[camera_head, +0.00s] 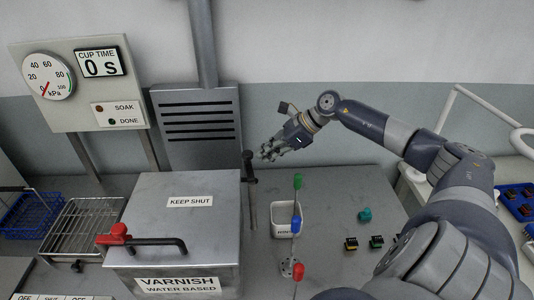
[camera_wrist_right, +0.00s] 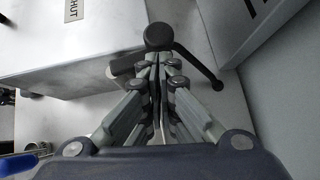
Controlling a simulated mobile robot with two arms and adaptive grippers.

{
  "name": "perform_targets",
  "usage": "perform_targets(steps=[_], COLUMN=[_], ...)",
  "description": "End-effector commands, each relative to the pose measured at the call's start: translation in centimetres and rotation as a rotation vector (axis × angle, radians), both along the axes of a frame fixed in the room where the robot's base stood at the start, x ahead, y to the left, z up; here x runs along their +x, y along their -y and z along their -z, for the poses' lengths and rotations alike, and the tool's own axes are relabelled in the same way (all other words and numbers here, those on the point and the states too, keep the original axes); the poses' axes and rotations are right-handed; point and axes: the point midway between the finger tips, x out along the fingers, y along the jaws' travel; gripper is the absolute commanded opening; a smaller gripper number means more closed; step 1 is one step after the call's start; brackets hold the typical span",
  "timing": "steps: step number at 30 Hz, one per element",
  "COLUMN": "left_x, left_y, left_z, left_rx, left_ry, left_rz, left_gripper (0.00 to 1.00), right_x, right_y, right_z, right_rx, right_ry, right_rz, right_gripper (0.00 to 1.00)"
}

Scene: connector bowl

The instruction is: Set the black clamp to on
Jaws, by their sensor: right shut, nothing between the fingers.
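The black clamp (camera_head: 249,166) stands upright at the right rear side of the metal varnish box, with a dark round knob on top. My right gripper (camera_head: 267,153) is just right of its top in the head view, with its fingers shut and empty. In the right wrist view, the shut fingertips (camera_wrist_right: 159,62) point at the clamp's round knob (camera_wrist_right: 159,36) and partly cover the parts below it. A dark arm slants down right from the knob. I cannot tell whether fingers and clamp touch. My left gripper is not in view.
The varnish box (camera_head: 185,210) has a lid marked KEEP SHUT and a red clamp (camera_head: 119,233) near its black handle. A white container (camera_head: 285,221), coloured upright pieces and several small connectors sit right of it. A gauge panel (camera_head: 80,82) stands at left rear.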

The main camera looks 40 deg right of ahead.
Motion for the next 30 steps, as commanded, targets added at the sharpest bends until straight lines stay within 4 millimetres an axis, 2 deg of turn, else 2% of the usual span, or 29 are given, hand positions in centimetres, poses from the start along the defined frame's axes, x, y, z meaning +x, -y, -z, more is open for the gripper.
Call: perform_targets(steps=[30], left_x=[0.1], left_y=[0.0], left_z=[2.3], left_rx=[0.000], left_ry=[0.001], left_rz=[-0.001], left_gripper=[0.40], right_x=[0.7], right_y=[-0.2], right_z=[0.1], right_rx=[0.003], right_ry=[0.004], right_rz=[-0.145], right_gripper=[0.00])
